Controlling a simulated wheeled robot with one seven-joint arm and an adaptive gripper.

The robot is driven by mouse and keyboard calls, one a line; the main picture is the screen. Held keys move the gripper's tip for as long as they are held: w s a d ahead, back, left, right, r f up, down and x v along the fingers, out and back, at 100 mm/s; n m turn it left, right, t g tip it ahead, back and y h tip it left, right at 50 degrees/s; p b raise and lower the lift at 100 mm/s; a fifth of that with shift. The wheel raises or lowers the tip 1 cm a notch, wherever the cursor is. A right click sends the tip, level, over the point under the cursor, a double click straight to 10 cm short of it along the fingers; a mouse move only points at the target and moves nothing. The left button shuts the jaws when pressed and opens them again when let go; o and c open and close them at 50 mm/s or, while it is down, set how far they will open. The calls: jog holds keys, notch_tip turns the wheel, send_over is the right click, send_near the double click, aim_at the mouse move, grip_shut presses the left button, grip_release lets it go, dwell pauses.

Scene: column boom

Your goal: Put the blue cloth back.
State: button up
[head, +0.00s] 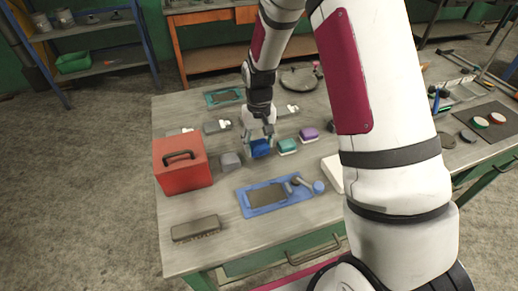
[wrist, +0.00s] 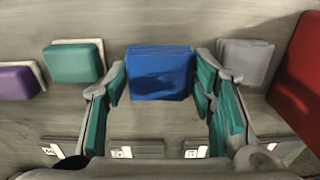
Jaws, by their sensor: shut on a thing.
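The blue cloth (head: 261,149) is a folded block in the row between a grey one and a teal one. My gripper (head: 260,138) points down over it and is shut on it. In the wrist view the blue cloth (wrist: 160,74) sits between the teal-padded fingertips of my gripper (wrist: 160,85). I cannot tell whether its underside touches the table.
A grey folded cloth (head: 230,160) and a red box (head: 182,162) stand left of it. A teal cloth (head: 287,146) and a purple cloth (head: 309,134) are to its right. A blue tray (head: 246,208) and a brush (head: 196,229) lie nearer the front.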

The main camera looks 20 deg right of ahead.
jog(key=shift+f, duration=1.35)
jog(key=o, duration=1.2)
jog(key=shift+f, duration=0.15)
